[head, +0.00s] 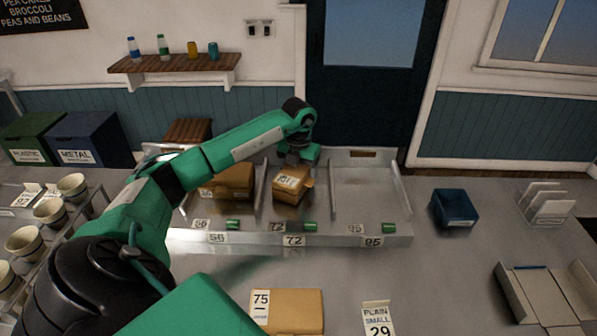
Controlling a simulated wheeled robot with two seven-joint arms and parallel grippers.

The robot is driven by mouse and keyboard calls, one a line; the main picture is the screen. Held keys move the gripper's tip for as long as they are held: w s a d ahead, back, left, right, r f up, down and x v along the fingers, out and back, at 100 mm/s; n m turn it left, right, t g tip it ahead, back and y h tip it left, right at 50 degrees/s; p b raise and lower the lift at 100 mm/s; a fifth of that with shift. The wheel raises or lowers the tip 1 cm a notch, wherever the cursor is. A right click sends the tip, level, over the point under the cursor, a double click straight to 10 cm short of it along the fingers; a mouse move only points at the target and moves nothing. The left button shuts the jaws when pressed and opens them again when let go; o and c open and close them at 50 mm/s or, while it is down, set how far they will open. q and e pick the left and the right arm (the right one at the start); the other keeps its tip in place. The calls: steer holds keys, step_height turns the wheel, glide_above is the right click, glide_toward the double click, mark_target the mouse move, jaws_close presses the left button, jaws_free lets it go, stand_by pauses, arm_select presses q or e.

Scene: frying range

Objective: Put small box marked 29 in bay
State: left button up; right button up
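A metal rack (398,234) has three bays with front number tags that look like 56, 72 and 95. A small brown box (290,188) sits tilted in the middle bay; its white label is too small to read surely. My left gripper (296,162) is at the back upper edge of this box. I cannot tell whether its fingers are open, or whether they touch the box. A card (377,319) at the bottom edge reads "PLAIN SMALL 29". My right gripper is not in view.
Another brown box (236,178) is in the left bay, partly behind my arm; the right bay (365,190) is empty. A box marked 75 (288,311) lies in front. A blue box (455,208) and an open carton (546,296) are right. Cups (50,212) stand left.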

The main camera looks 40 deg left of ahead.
arm_select(q)
steer(key=o, duration=1)
steer(key=shift+f, duration=0.1)
steer(key=shift+o, duration=0.2)
steer(key=shift+r, duration=0.35)
step_height(320, 180, up, 10)
steer(key=b, duration=0.3)
steer(key=shift+r+b, duration=0.3)
steer(key=shift+r, duration=0.5)
